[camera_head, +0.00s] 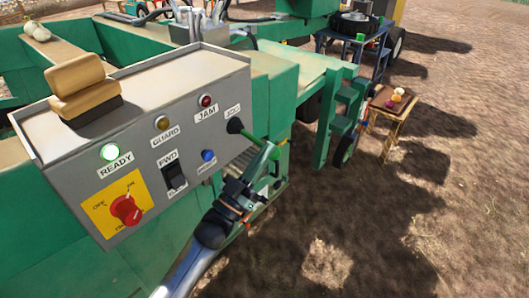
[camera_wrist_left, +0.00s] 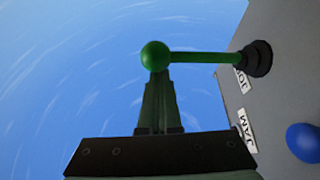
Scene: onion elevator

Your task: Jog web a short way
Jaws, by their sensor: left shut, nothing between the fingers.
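A grey control panel (camera_head: 75,150) carries a green jog lever (camera_head: 252,137) with a black boot at its right end, by a label that seems to read JOG. In the left wrist view the lever (camera_wrist_left: 205,58) runs sideways from its boot to a green ball knob (camera_wrist_left: 155,55). My left gripper (camera_head: 272,160) is at the lever's free end. Its fingers (camera_wrist_left: 158,85) are shut together with nothing between them, tips just at the ball's underside; I cannot tell whether they touch it. My right gripper is not in view.
Green machine frame stands behind. A small wooden table (camera_head: 393,104) with onions stands right. Dirt ground is open.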

